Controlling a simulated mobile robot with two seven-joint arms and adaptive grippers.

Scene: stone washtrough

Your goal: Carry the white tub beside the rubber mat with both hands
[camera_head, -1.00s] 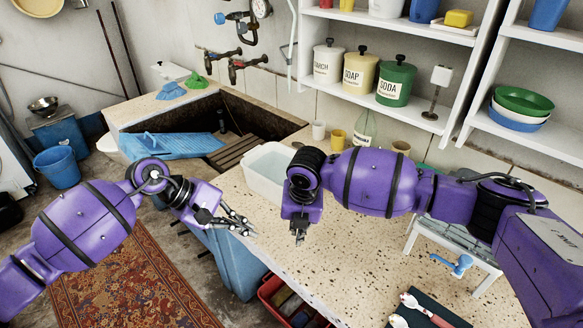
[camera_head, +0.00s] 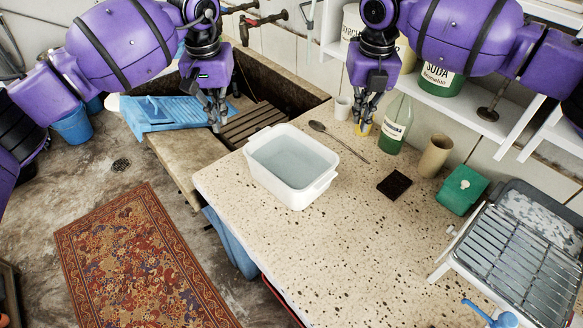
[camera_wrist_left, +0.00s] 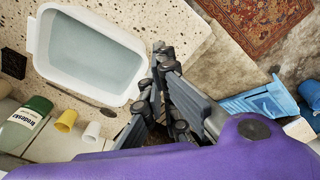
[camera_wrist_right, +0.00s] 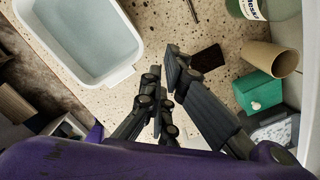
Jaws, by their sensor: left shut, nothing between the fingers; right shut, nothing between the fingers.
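The white tub (camera_head: 312,190) stands upright on the speckled stone counter and holds clear bluish liquid. It also shows in the left wrist view (camera_wrist_left: 33,45) and in the right wrist view (camera_wrist_right: 118,76). My left gripper (camera_head: 217,126) is shut and empty, above the trough side to the left of the tub, apart from it. My right gripper (camera_head: 363,129) is shut and empty, above the counter behind and right of the tub, also apart. A small dark square pad (camera_head: 394,184) lies right of the tub; I cannot tell whether it is the rubber mat.
The counter (camera_head: 300,255) in front is bare.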

